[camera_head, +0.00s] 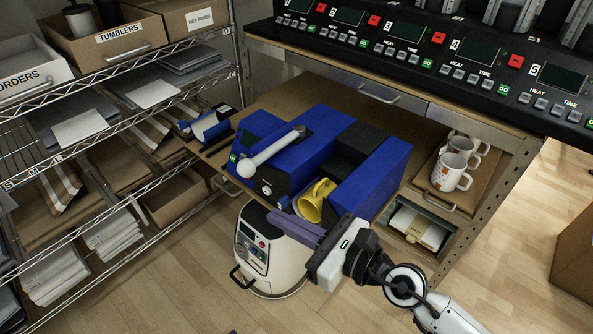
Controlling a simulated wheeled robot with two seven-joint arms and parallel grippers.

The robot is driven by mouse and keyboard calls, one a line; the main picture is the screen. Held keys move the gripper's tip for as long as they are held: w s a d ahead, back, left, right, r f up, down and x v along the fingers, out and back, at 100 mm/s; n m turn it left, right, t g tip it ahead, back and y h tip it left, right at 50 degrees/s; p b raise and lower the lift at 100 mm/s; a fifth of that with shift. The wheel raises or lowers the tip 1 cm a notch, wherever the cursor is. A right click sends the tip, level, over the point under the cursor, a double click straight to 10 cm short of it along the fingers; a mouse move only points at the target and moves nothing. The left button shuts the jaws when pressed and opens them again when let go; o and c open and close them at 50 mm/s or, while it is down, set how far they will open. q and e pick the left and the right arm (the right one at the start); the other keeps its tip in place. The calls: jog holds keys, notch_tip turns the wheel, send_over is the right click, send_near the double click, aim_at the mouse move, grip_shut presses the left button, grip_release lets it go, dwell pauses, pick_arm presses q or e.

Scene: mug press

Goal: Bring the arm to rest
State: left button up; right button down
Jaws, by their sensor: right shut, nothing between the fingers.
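My right arm comes in from the lower right, and its right gripper (285,222) is in front of the blue mug press (305,150). The fingers are shut and hold nothing. They point left, just below a yellow mug (311,206) that lies tilted at the front of the press with its handle up. Whether the fingers touch the mug or press cannot be told. The press has a long white-tipped lever (275,150).
White mugs (450,171) stand on a tray at the right. A control panel (400,43) overhangs the back. A wire shelf (120,140) with boxes and papers fills the left. A white round machine (268,255) stands on the floor below.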

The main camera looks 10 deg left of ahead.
jog(key=d+f+m+t+h, duration=0.25)
jog(key=d+m, duration=0.25)
jog(key=m, duration=0.5)
jog(key=s+d+f+m+t+h, duration=0.15)
jog(key=d+f+m+h, duration=0.35)
jog(key=m, duration=0.6)
jog(key=d+f+m+t+h, duration=0.1)
jog(key=d+f+m+t, duration=0.15)
jog(key=d+m, duration=0.55)
jog(key=s+d+f+m+g+h, duration=0.2)
jog(key=s+d+f+m, duration=0.2)
jog(key=s+f+m, duration=0.3)
jog(key=s+d+f+m+g+h, duration=0.2)
jog(key=s+d+f+m+g, duration=0.1)
jog(key=s+f+m, duration=0.4)
jog(key=s+d+m, duration=0.1)
jog(key=m, duration=0.2)
jog(key=shift+s+d+f+m+g, duration=0.2)
jog(key=shift+s+m+g, duration=0.1)
jog(key=shift+s+g, duration=0.1)
